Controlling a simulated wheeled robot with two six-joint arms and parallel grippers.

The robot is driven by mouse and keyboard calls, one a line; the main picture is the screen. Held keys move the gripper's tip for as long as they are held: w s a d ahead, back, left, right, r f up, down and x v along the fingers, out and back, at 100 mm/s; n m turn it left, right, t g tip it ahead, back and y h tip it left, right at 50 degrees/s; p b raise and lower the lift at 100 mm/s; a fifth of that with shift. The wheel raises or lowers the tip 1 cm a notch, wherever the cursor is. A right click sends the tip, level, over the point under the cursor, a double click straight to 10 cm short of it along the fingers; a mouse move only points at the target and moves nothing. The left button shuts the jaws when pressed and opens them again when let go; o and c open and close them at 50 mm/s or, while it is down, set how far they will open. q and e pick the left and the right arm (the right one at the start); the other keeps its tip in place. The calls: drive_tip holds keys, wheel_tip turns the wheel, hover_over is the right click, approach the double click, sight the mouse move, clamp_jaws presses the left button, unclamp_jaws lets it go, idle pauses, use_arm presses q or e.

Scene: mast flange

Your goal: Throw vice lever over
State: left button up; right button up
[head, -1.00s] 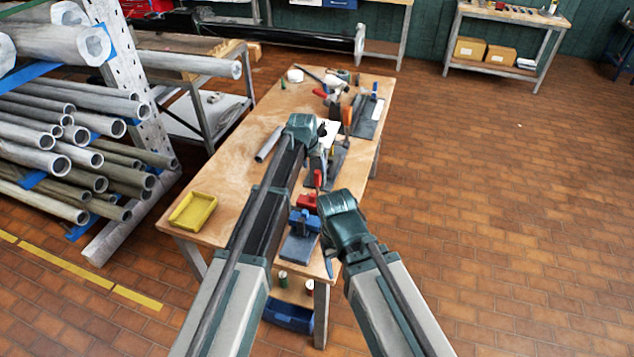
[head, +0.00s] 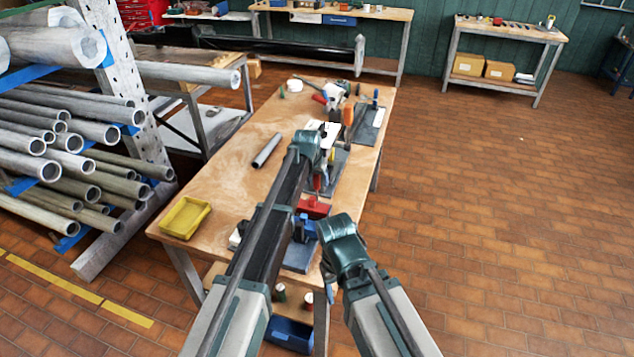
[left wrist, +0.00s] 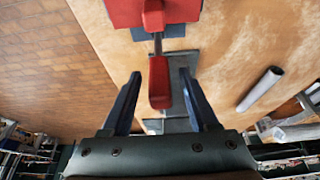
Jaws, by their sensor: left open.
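A red vice (head: 313,207) stands on the wooden bench near its right edge. Its lever has a red grip (left wrist: 159,82) on a thin dark rod, seen in the left wrist view below the red vice body (left wrist: 155,12). My left gripper (left wrist: 159,74) is open, with one dark finger on each side of the grip and a visible gap on both sides. I cannot tell how far the grip is from the fingers in depth. In the head view my left wrist largely hides this gripper. My right gripper (head: 330,288) is beside the bench's front right corner; its jaws are mostly hidden.
A blue vice (head: 302,230) stands nearer on the bench (head: 225,165). A yellow tray (head: 186,217) and a grey tube (head: 267,150) lie on the left part. Further tools stand at the far end. A pipe rack (head: 140,90) is at left. The floor at right is clear.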

use_arm(q)
clamp_jaws()
idle(1.3)
